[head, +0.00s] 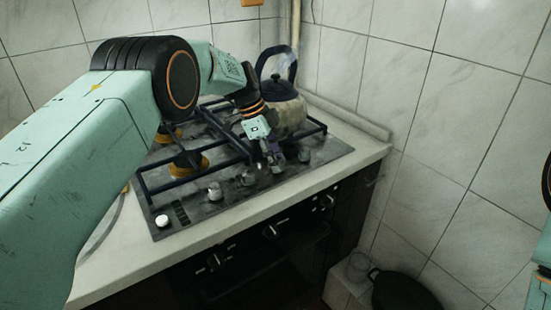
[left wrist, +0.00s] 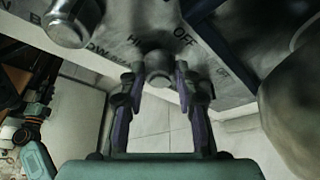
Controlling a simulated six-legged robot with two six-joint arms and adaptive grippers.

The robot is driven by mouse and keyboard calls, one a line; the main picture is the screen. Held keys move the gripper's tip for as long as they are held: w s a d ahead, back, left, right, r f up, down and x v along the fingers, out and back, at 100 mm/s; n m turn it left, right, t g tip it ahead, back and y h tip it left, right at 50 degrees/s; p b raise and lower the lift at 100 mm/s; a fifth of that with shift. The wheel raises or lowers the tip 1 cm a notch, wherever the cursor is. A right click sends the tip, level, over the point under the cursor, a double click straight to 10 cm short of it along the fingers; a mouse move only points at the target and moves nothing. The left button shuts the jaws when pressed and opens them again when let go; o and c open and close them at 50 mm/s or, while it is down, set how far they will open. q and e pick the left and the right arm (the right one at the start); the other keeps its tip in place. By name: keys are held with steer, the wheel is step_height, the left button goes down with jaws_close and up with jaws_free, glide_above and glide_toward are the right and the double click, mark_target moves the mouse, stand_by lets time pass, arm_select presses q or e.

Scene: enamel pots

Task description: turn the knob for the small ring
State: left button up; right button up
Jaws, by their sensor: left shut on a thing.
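My left gripper (head: 277,166) reaches down to the right part of the row of metal knobs on the stove's front. In the left wrist view, the fingers of this gripper (left wrist: 160,80) are shut on a round metal knob (left wrist: 159,66), one on each side. The letters "HI" and "OFF" are printed on the panel beside it. Another knob (left wrist: 70,22) shows at the upper left there. In the head view, more knobs (head: 215,191) stand to the left of my gripper. I cannot tell which ring the held knob serves. My right gripper is out of view.
A worn kettle (head: 287,110) with a dark lid stands close behind my left gripper. Dark pan supports and burners (head: 190,163) lie left of it. A white button (head: 162,221) is at the front left corner. A dark pot (head: 405,291) is low at the right.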

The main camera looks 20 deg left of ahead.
arm_select(q)
steer(key=o, duration=1.2)
steer(key=shift+d, duration=0.1)
steer(key=shift+c, duration=0.2)
steer(key=v, duration=1.2)
steer(key=shift+s, duration=0.1)
